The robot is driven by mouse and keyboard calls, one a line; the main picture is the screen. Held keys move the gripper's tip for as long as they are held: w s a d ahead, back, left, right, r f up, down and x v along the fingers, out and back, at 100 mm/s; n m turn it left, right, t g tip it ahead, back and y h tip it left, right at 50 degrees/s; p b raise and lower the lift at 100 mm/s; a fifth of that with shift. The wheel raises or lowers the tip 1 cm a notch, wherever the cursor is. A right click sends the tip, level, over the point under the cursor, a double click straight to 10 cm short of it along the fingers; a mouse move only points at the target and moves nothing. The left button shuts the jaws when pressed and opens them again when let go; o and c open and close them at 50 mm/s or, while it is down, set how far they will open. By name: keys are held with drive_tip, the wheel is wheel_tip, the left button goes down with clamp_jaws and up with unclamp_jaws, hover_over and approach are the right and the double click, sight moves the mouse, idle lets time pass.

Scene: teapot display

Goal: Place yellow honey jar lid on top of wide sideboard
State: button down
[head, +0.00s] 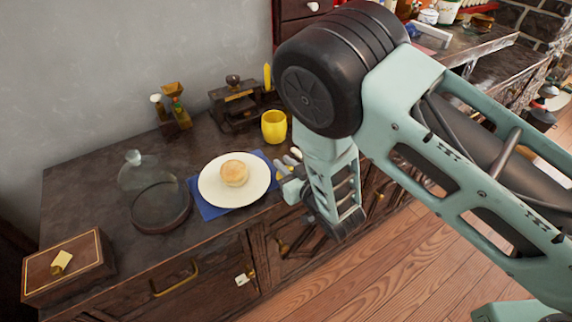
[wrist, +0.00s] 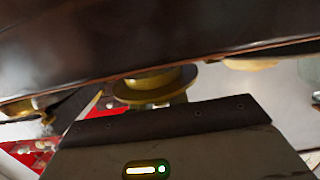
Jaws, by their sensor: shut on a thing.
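The wide sideboard (head: 75,195) has a dark brown top and runs along the grey wall. My gripper (head: 289,168) is at its front edge, just right of the white plate. In the wrist view, a yellow-brown round lid (wrist: 155,88) is at the fingers of my gripper, which is shut on it. A dark wooden surface (wrist: 150,40) fills the upper part of that view, close to the lid. I cannot tell whether they touch. In the head view the lid is too small or hidden to make out clearly. A yellow jar (head: 274,126) stands behind my gripper.
A white plate (head: 212,190) with a round bun (head: 234,173) lies on a blue napkin (head: 208,211). A glass dome (head: 138,172), a dark round tray (head: 160,207) and a wooden box (head: 68,268) stand to the left. Bare top shows at the back left.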

drive_tip(key=shift+f+b, duration=0.4)
drive_tip(key=c, duration=1.4)
unclamp_jaws()
drive_tip(key=shift+o, duration=0.2)
drive_tip(key=shift+r, duration=0.1)
drive_tip(key=shift+r+p, duration=0.45)
drive_tip(key=shift+p, duration=0.1)
drive_tip(key=b+v, duration=0.1)
drive_tip(key=v, duration=1)
drive_tip(key=shift+s+d, duration=0.25)
drive_tip(key=shift+s, duration=0.1)
